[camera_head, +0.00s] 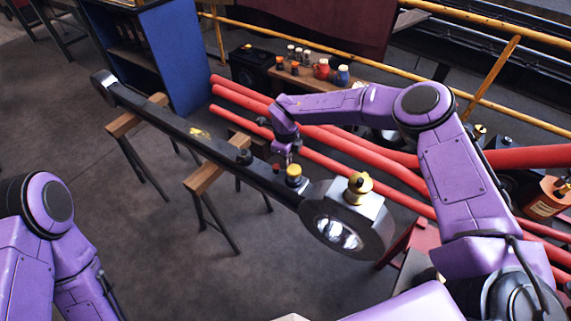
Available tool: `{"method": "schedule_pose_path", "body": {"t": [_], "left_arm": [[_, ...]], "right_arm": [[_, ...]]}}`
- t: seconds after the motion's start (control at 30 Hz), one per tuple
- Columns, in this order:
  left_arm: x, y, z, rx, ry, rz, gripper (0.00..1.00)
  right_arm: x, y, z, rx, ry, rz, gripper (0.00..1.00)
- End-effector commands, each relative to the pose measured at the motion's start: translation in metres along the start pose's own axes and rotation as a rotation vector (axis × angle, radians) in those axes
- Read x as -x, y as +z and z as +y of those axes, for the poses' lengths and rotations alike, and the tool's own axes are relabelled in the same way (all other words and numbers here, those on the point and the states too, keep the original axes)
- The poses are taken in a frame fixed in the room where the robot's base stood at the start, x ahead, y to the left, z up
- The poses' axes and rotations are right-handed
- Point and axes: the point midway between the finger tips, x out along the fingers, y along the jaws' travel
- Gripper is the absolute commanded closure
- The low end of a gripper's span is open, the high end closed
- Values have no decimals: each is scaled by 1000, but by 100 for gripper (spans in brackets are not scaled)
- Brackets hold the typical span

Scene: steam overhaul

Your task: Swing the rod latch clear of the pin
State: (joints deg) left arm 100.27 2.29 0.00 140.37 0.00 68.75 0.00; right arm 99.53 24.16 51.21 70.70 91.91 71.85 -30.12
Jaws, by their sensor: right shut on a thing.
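A long dark connecting rod (190,130) lies slantwise across two trestles. Its big round end (320,226) with a bright bore is at the lower right. A yellow-topped pin (294,171) stands on the rod just before that end. My right gripper (289,157) reaches in from the right and points down at the rod beside the pin. It is shut on the rod latch, which is small and mostly hidden by the fingers. I cannot tell the latch's angle to the pin. My left arm shows at the lower left; its gripper is out of view.
A brass oil cup (358,187) sits on the rod's big end. Wooden-topped trestles (205,178) carry the rod. Red pipes (335,165) run behind it, under my right arm. A blue cabinet (180,60) and a shelf with small pots (310,75) stand behind. Floor at the front left is clear.

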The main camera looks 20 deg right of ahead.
Motion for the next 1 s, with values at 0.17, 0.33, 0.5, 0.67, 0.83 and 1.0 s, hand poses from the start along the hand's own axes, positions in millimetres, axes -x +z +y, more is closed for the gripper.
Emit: {"method": "schedule_pose_path", "body": {"t": [0.17, 0.33, 0.5, 0.67, 0.83, 1.0], "left_arm": [[-10, 4, 1, 0, 0, 0, 100], [-15, 6, 1, 0, 0, 0, 100], [-19, 8, 2, 0, 0, 0, 100], [-22, 9, 2, 0, 0, 0, 100], [-24, 10, 2, 0, 0, 0, 100], [-25, 10, 2, 0, 0, 0, 100]], "right_arm": [[-2, 4, -4, 165, -1, -4, 100], [-2, 7, -7, 324, -1, -4, 100], [-2, 10, -9, 472, 0, -5, 100], [-1, 13, -11, 588, 1, -4, 100], [-1, 15, -12, 678, 1, -4, 100], [-1, 17, -12, 734, 1, -4, 100]]}}
